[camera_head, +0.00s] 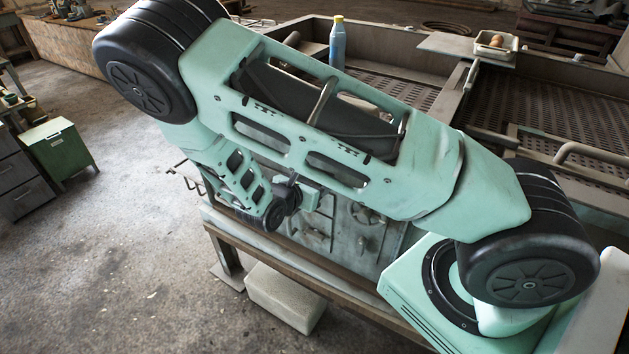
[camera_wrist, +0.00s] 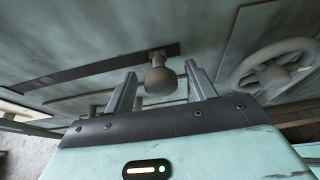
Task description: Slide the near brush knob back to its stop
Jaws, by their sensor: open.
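A grey, rounded brush knob (camera_wrist: 160,81) stands out on a short stem from a dark slotted strip (camera_wrist: 90,68) on the machine's front, in the wrist view. It sits near the right end of that strip. My gripper (camera_wrist: 161,70) is open, with one finger on each side of the knob and a visible gap to both. I cannot tell how far the fingertips reach past the knob. A second, smaller rounded part (camera_wrist: 137,103) shows lower down, partly between the fingers. In the head view the knob is hidden behind my arm and wrist.
A spoked handwheel (camera_wrist: 275,70) is close on the right of the wrist view. The head view shows the machine front (camera_head: 345,235), a pale block (camera_head: 285,297) on the floor, a blue bottle (camera_head: 337,45) and a small tray (camera_head: 496,45).

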